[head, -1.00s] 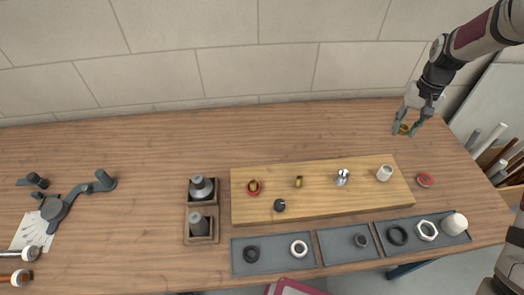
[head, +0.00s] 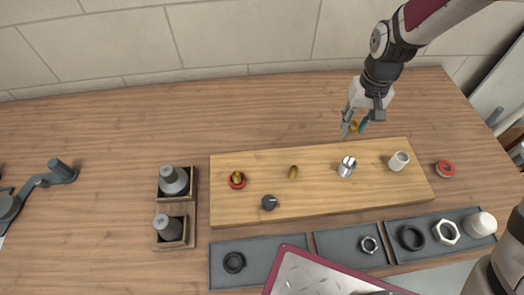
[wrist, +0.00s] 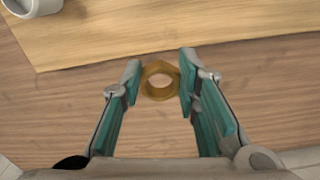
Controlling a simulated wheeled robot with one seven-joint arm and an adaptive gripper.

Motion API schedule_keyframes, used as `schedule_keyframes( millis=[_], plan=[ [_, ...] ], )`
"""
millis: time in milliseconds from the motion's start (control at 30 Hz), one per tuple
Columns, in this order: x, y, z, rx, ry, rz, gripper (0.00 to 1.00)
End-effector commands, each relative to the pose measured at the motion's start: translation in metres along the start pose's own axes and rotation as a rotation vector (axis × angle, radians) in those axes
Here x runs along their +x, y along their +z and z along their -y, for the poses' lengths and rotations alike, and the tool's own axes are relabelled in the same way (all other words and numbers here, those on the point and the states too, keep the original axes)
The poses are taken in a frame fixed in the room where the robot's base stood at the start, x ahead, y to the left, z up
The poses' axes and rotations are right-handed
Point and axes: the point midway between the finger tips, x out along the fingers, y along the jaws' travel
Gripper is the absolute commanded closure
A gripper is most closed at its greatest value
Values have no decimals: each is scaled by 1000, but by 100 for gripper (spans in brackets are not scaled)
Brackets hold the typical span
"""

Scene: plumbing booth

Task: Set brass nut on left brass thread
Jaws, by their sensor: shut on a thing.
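The brass nut (head: 354,127) is between the fingertips of my gripper (head: 356,124), above the table behind the wooden board (head: 322,200). In the wrist view, my gripper (wrist: 160,80) is shut on the nut (wrist: 159,66), with its hole showing and the board's edge beyond it. Two brass pieces stand on the board. The left one, the left brass thread (head: 237,175), has a red ring around its base. The other brass thread (head: 293,173) stands bare to its right. My gripper is right of and behind both, apart from them.
A metal fitting (head: 347,166), a white cylinder (head: 398,161) and a dark knob-like piece (head: 269,202) stand on the board. A red ring (head: 445,169) lies right of it. Grey trays (head: 330,240) with rings lie in front. The table behind the board is clear.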

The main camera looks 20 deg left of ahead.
Motion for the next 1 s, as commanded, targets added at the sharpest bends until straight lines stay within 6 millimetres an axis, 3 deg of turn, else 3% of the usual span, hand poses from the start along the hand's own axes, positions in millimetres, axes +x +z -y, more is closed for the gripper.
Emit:
schedule_keyframes(
  millis=[33, 200, 400, 500, 700, 1000],
  plan=[
    [-6, 8, 31, -67, 1, -1, 99],
    [-21, 37, 118, -264, 1, -2, 99],
    [-38, 86, 208, -481, 2, -1, 99],
    [-44, 109, 241, -568, 3, -2, 99],
    [-50, 140, 278, -671, 4, -3, 99],
    [-46, 146, 285, -693, 4, -2, 99]
  ],
)
